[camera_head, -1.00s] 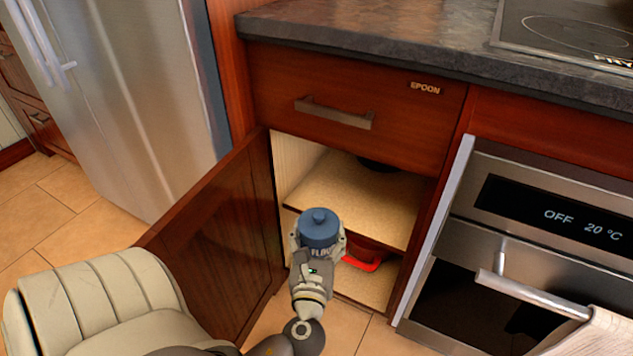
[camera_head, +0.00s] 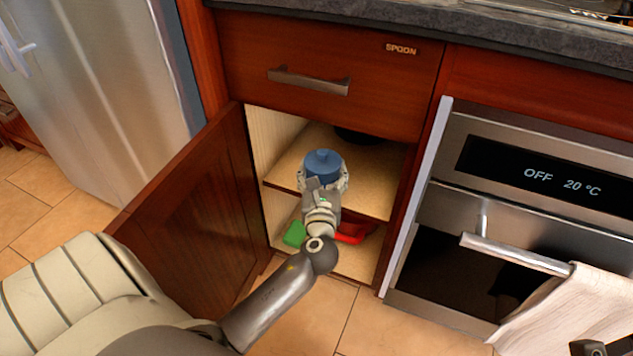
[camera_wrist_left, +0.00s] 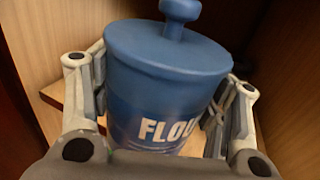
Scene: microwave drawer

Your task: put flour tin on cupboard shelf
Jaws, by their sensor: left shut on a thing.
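The blue flour tin (camera_head: 323,163), with a knobbed lid, is upright in my left gripper (camera_head: 322,182). In the left wrist view the tin (camera_wrist_left: 165,85) fills the middle, with a finger of my left gripper (camera_wrist_left: 160,105) on each side and part of the label showing. The cupboard (camera_head: 258,160) is open. The tin is at the front of its upper shelf (camera_head: 375,190), overlapping the shelf's front part in the head view. I cannot tell whether its base touches the shelf. My right gripper is not clearly shown.
The open cupboard door (camera_head: 190,215) stands to the left of my arm. A dark round item (camera_head: 355,136) sits at the back of the upper shelf. A green item (camera_head: 294,234) and a red item (camera_head: 355,233) are below. An oven (camera_head: 500,220) is at right.

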